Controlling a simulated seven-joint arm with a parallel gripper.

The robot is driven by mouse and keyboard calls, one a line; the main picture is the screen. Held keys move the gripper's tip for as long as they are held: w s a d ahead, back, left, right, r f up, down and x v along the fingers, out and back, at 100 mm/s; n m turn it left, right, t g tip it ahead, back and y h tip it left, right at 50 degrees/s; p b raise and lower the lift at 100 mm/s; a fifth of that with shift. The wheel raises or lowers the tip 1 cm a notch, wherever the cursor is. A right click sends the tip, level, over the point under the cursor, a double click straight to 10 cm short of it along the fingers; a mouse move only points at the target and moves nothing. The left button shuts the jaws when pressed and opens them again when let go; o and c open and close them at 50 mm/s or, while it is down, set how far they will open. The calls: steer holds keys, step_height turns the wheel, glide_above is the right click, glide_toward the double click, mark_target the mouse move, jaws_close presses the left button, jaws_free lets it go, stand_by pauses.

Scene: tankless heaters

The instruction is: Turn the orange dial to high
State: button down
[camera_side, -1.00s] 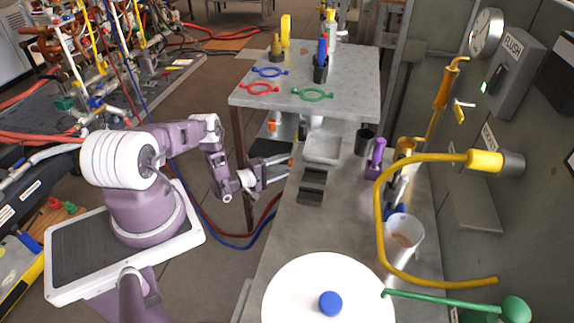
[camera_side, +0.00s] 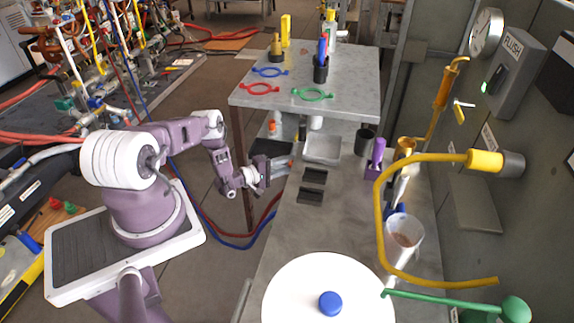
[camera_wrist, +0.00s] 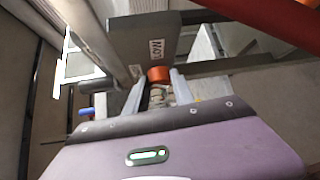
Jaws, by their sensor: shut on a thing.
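The orange dial (camera_wrist: 158,74) shows in the wrist view as a short cylinder against a grey box (camera_wrist: 145,48). A small white label on the box is upside down and seems to read LOW. My gripper (camera_wrist: 157,88) has a fingertip on each side of the dial and is shut on it. In the side view my gripper (camera_side: 284,164) is at the left edge of the lower bench; the dial is mostly hidden there. I cannot make out a pointer on the dial or its exact setting.
The lower bench (camera_side: 310,225) holds a metal tray (camera_side: 322,149) and a white disc with a blue knob (camera_side: 330,303). A raised grey table (camera_side: 345,88) stands behind my gripper. A yellow pipe (camera_side: 378,215) arches on the right. Red and blue hoses run on the floor.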

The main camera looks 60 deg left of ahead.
steer(key=shift+w+a+r+n+g+h, duration=0.15)
steer(key=shift+n+g+h, duration=0.3)
steer(key=shift+n+g, duration=0.55)
steer(key=shift+s+d+r+n+g+h, duration=0.15)
steer(key=shift+n+g+h, duration=0.3)
steer(key=shift+n+g, duration=0.55)
steer(key=shift+w+a+g, duration=0.1)
steer(key=shift+g, duration=0.3)
steer(key=c, duration=1.1)
jaws_free()
steer(key=shift+o, duration=0.2)
